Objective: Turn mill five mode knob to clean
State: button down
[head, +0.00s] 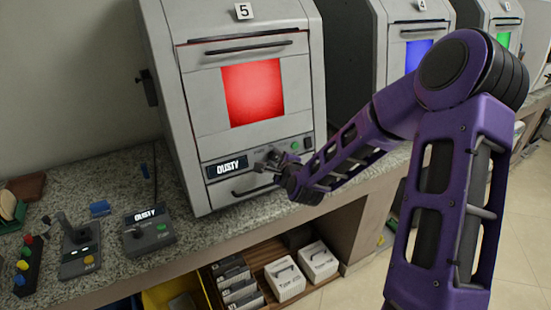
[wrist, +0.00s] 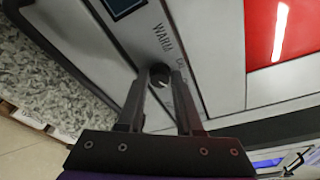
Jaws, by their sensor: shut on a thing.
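Mill five (head: 250,150) is the grey machine with a "5" plate and a red lit window at the back left of the counter. Its display (head: 228,167) reads "DUSTY". My gripper (head: 270,164) is at the lower front panel, right of that display. In the wrist view my gripper (wrist: 161,78) is shut on the mode knob (wrist: 160,77), a small dark round knob with a light mark, with one finger on each side. The word "WARM" (wrist: 162,38) is legible beside the knob. Other lettering is partly hidden by the right finger.
A small control box (head: 148,233) also reading "DUSTY" and a joystick box (head: 80,250) stand left on the counter. A green button (head: 294,146) is right of the knob. Mills four (head: 415,40) and three stand to the right. White boxes (head: 285,280) sit on a shelf below.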

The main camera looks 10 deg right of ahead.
jog(key=c, duration=0.6)
grip_release()
jog(key=p+v, duration=0.1)
jog(key=v, duration=0.6)
jog(key=shift+s, duration=0.3)
